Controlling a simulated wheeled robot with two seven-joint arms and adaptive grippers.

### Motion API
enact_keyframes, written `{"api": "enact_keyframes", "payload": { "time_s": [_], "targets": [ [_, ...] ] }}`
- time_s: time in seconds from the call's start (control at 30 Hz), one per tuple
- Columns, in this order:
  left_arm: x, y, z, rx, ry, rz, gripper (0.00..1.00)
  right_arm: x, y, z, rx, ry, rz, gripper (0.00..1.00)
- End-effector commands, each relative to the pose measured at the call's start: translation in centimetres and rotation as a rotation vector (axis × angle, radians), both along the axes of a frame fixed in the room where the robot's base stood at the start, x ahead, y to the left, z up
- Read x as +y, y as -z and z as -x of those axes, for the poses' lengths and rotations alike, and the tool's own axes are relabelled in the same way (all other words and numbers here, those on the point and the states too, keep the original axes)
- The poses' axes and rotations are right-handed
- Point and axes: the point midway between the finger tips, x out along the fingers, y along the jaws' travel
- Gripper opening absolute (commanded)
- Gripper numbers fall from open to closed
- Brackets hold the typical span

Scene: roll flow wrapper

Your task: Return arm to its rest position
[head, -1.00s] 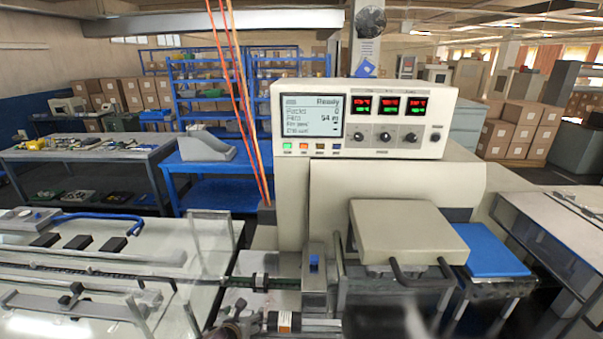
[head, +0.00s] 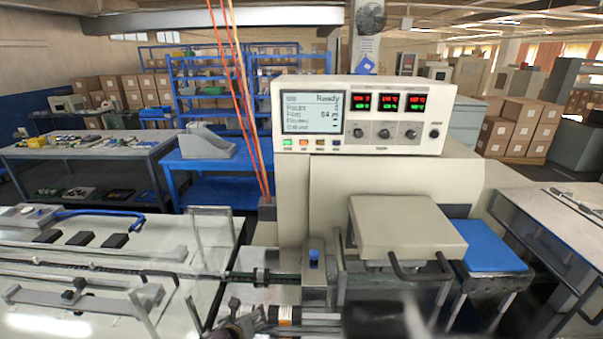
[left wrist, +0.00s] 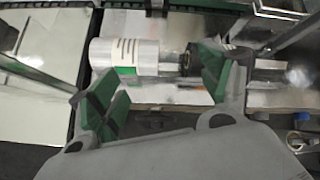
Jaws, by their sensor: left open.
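My left gripper (head: 243,322) shows only in part at the bottom edge of the head view, in front of the wrapping machine. In the left wrist view my left gripper (left wrist: 160,88) is open, its two green-padded fingers spread apart with nothing held between them. A white roll with dark printed stripes (left wrist: 128,54) lies just beyond the fingers on a dark spindle. Whether a finger touches the roll or spindle cannot be told. I cannot make out my right gripper in either view.
The wrapping machine's display panel (head: 365,117) stands upright ahead, reading Ready. A beige block with a dark handle (head: 405,227) juts out at right, beside a blue pad (head: 490,247). The infeed table with black items (head: 80,240) is at left. Orange lines (head: 240,110) hang in front.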

Motion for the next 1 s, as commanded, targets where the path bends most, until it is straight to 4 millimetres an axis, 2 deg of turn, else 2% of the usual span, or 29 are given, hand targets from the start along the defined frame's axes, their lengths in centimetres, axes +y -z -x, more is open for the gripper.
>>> {"api": "enact_keyframes", "payload": {
  "time_s": [0.47,1.0],
  "targets": [
    [-0.6,-0.7,4.1,0.123,-0.482,0.47,0.78,-0.1,0.0,0.0,0.0,0.0,0.001,0.0],
    [1.1,-1.0,9.4,0.247,-1.14,0.946,0.78,-0.1,0.0,0.1,0.001,0.0,0.0,0.0]
  ]
}}
